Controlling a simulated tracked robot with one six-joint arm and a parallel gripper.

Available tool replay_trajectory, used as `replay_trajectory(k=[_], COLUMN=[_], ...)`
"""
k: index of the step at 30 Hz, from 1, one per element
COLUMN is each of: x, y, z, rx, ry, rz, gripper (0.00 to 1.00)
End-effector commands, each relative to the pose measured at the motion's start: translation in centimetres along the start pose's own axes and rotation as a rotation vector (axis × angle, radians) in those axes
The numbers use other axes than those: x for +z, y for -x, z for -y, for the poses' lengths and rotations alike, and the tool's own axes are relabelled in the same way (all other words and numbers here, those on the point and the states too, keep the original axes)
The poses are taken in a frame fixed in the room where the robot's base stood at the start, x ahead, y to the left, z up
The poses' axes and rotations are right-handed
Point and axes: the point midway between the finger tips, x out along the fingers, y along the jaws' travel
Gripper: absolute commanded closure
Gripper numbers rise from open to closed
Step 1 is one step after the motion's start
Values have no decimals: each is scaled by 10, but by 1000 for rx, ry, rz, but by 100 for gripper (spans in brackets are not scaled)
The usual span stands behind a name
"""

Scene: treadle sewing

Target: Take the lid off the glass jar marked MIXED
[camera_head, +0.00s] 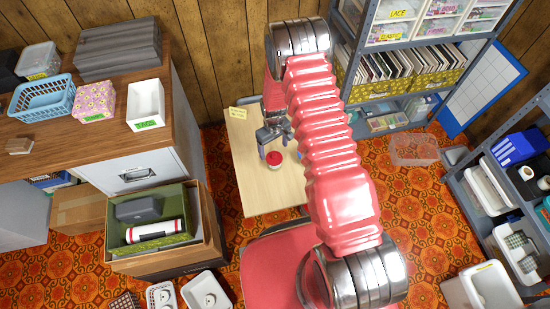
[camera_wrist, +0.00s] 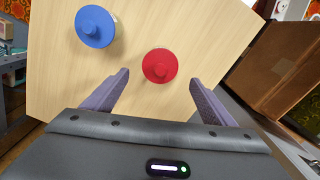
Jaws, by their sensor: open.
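A round red lid with a knob (camera_wrist: 160,66) shows from above in the wrist view, between the tips of my open gripper (camera_wrist: 160,78) and apart from both fingers. A round blue lid with a knob (camera_wrist: 95,27) is up and left of it, outside the fingers. The jars under the lids are mostly hidden, and no MIXED label can be read. In the head view the red lid (camera_head: 274,158) is on the small pale wooden table (camera_head: 262,190), just below my gripper (camera_head: 274,137).
A red chair seat (camera_head: 268,265) is at the table's near side. A wooden cabinet with a blue basket (camera_head: 42,97) and boxes stands left. Grey shelving (camera_head: 400,100) is behind right, with a clear bin (camera_head: 414,149) on the floor. The table's left part is bare.

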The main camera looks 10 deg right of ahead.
Motion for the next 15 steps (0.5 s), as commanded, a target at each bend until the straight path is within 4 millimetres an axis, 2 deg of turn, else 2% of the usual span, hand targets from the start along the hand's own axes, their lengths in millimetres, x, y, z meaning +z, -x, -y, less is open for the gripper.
replay_trajectory(k=[15], x=[6], y=[-49], z=[0], rx=[-1], ry=[0], rz=[2], gripper=[22])
